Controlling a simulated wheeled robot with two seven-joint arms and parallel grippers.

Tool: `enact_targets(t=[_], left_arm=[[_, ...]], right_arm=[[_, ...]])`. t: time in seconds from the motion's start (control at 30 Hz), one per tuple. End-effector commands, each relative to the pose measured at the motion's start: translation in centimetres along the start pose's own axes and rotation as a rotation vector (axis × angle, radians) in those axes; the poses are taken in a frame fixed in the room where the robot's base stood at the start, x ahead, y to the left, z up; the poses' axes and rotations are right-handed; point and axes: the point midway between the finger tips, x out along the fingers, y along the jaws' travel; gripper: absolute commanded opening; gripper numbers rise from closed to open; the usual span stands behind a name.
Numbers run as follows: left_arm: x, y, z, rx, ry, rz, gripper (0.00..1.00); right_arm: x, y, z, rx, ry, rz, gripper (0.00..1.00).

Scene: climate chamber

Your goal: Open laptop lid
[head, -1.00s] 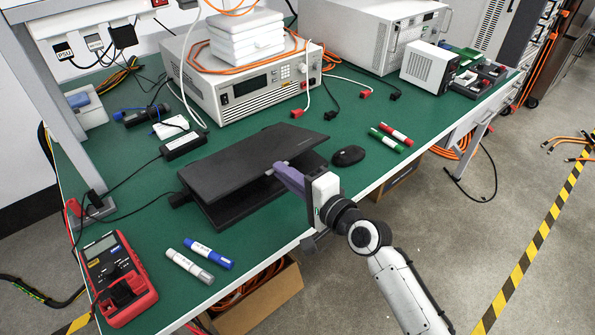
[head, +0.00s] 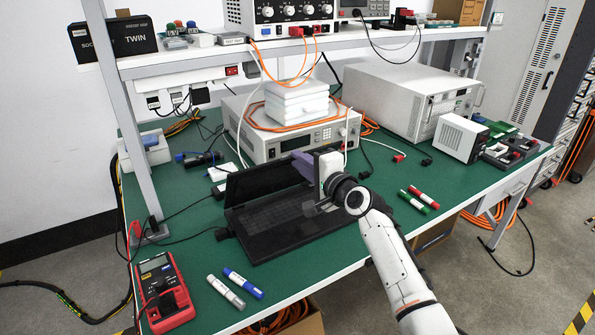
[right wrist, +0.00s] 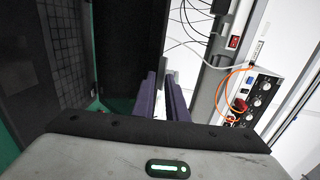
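The black laptop stands open on the green bench in the head view, its lid (head: 262,182) raised steeply and tilted back, its keyboard base (head: 272,222) flat. My right gripper (head: 303,165) is at the lid's right part, its purple fingers by the screen, and it hides that side. In the right wrist view the two purple fingers (right wrist: 164,96) stand a little apart with a pale gap between them, by the edge of the dark lid (right wrist: 132,50). The keyboard (right wrist: 65,50) shows at left. Whether the fingers touch the lid cannot be told. My left gripper is out of view.
Red and green markers (head: 418,201) lie right of my arm, blue and grey ones (head: 236,285) in front. A red multimeter (head: 163,290) lies front left.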

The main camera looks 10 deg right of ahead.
Motion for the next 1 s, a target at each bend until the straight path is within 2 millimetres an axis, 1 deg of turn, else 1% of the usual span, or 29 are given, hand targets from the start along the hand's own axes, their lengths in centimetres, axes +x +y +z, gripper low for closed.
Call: enact_targets(t=[0.03, 0.13, 0.27, 0.37, 0.6, 0.7, 0.83, 1.0], left_arm=[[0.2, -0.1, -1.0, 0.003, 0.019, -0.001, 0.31], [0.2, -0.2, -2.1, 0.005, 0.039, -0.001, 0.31], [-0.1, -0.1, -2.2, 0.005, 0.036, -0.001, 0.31], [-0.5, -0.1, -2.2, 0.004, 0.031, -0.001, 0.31], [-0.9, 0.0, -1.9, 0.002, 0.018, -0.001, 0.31], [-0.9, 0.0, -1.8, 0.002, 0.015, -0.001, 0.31], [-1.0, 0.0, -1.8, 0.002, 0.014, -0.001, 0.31], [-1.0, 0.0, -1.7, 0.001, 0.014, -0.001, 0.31]], right_arm=[[0.0, 0.0, 0.1, -0.001, -0.002, 0.000, 0.12], [-0.1, 0.0, 0.2, -0.001, -0.004, 0.000, 0.12], [-1.2, 0.0, 0.2, 0.000, -0.004, 0.002, 0.12], [-2.7, 0.0, 0.1, 0.000, -0.002, 0.002, 0.12], [-6.8, 0.2, -0.1, 0.002, -0.001, 0.003, 0.12], [-8.2, 0.3, -0.1, 0.001, 0.000, 0.004, 0.12], [-9.4, 0.3, -0.1, 0.003, -0.001, 0.004, 0.12], [-10.0, 0.3, -0.2, 0.003, -0.001, 0.005, 0.12]])
